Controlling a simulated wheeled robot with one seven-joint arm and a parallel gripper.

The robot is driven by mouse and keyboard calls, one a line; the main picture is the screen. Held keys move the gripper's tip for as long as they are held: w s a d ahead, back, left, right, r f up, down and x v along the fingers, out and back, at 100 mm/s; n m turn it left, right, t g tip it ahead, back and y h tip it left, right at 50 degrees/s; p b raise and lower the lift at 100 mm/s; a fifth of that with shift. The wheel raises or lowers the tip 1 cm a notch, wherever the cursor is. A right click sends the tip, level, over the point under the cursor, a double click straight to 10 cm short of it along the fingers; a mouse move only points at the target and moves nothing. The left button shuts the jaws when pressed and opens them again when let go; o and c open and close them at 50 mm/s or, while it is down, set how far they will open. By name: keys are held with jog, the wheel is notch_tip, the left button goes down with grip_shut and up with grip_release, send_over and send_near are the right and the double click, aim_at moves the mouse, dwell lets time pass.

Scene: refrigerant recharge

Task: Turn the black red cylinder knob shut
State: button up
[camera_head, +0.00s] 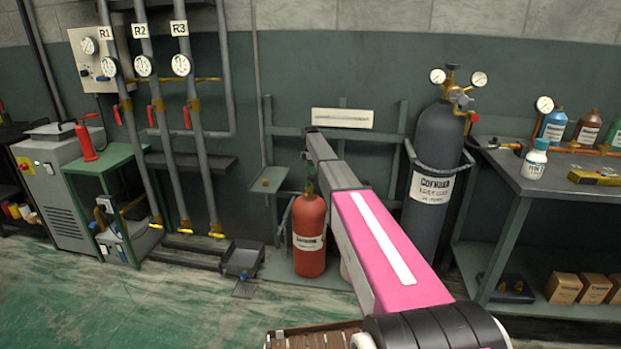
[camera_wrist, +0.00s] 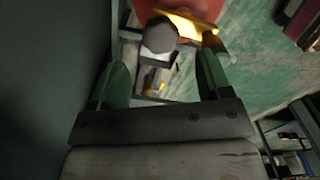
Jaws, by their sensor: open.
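The red cylinder (camera_head: 309,240) stands upright on a low base by the wall, with a white label on its front. Its red top (camera_wrist: 165,8) shows in the wrist view, with a yellow brass valve (camera_wrist: 185,24). A dark grey, many-sided knob (camera_wrist: 160,36) sits on the valve. My gripper (camera_wrist: 165,62) is open, and its two green fingers are wide apart. The knob appears ahead of the gap between the fingers, with no clear contact. In the head view my arm reaches over the red cylinder, and the knob is hard to make out.
A tall dark grey cylinder (camera_head: 436,150) with gauges and a red knob stands to the right of my arm. A bench (camera_head: 520,187) with bottles is farther right. Pipes with gauges (camera_head: 143,66) stand at left. A small black tray (camera_head: 241,260) is left of the red cylinder.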

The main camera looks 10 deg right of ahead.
aim_at(311, 178)
notch_tip(311, 178, down, 5)
jog(key=shift+f, duration=0.2)
jog(key=c, duration=0.9)
